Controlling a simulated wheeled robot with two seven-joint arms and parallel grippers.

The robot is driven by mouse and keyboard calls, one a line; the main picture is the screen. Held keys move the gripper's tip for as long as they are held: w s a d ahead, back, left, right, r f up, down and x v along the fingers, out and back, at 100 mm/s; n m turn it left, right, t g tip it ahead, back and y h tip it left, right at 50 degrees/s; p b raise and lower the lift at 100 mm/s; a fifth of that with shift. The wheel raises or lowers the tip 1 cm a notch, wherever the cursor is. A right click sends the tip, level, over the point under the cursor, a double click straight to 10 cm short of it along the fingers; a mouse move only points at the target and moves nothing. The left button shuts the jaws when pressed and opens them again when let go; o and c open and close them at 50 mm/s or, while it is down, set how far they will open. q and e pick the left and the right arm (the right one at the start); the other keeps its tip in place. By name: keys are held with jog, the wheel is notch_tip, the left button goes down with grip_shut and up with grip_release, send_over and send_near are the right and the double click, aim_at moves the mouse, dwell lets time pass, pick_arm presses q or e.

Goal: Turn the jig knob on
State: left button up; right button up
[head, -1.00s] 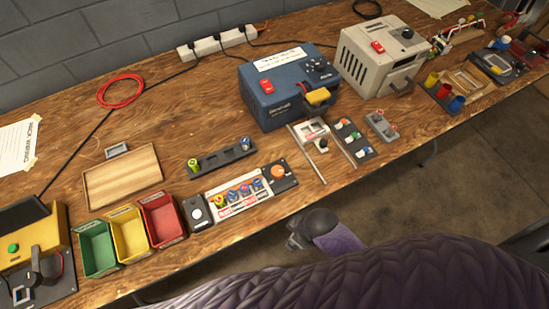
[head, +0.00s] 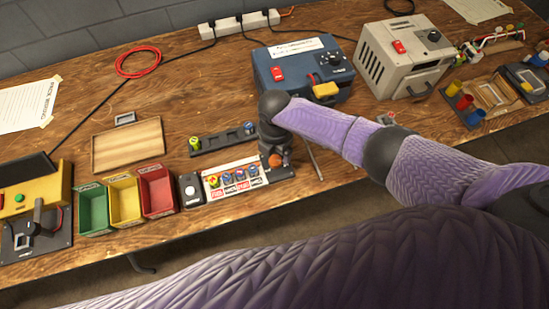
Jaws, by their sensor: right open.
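The jig (head: 240,189) is a white panel with several coloured pieces and red labels, near the table's front edge. The orange knob (head: 275,160) sits on the black plate at its right end. My right arm comes in from the right, and my right gripper (head: 274,154) points down at this knob, its fingers open. The gripper partly hides the knob; I cannot tell whether the fingers touch it. My left gripper is not in view.
A dark rack (head: 210,144) lies just behind the jig, and a blue box (head: 268,91) stands behind my wrist. Green, yellow and red bins (head: 174,207) stand to the left. A wooden tray (head: 128,147) lies behind the bins. A beige box (head: 375,74) stands at the right.

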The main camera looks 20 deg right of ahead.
aim_at(275, 160)
notch_tip(275, 160, down, 4)
jog(key=shift+r+b, duration=0.1)
jog(key=shift+b, duration=0.6)
jog(key=shift+f, duration=0.4)
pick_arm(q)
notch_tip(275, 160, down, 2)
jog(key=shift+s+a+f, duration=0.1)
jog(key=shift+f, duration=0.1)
pick_arm(e)
jog(key=shift+r, duration=0.1)
grip_shut()
